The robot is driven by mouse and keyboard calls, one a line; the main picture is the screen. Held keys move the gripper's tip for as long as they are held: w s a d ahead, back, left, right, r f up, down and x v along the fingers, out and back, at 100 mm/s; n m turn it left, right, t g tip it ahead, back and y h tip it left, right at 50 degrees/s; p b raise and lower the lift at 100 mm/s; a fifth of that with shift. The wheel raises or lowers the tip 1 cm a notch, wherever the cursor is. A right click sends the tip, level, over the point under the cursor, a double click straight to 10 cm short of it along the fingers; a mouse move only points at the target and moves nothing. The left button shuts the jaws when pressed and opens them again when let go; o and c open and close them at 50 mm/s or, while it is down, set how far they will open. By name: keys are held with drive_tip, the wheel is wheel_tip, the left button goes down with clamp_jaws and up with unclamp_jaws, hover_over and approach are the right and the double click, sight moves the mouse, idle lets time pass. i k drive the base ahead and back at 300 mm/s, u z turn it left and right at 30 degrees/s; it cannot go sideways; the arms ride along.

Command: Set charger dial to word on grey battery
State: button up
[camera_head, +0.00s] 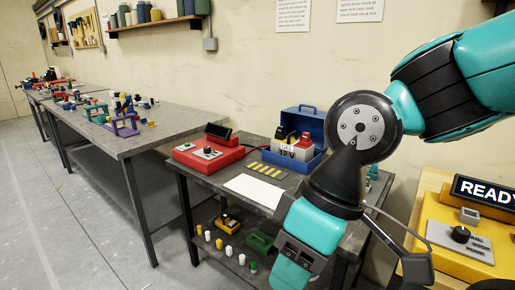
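The red charger (208,150) sits on the dark bench at the middle. It has a black screen (218,132) tilted up at its back and a pale front panel with a dark dial (208,151). The dial's setting is too small to read. The grey battery (287,151) stands in the open blue box (315,128) to the right of the charger, with black and red clamps on top. Its label has dark lettering that I cannot read surely. My arm crosses the right side, in front of the bench.
A white sheet (254,190) and a dark strip with yellow bars (267,170) lie before the battery. Small coloured parts stand on the shelf below. At right is a yellow machine (470,235) with a "READY" display (485,192) and its own black dial (460,234).

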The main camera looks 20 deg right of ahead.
sight(207, 150)
drive_tip(key=u, duration=0.5)
drive_tip(key=i, duration=2.3)
drive_tip(key=z, duration=0.6)
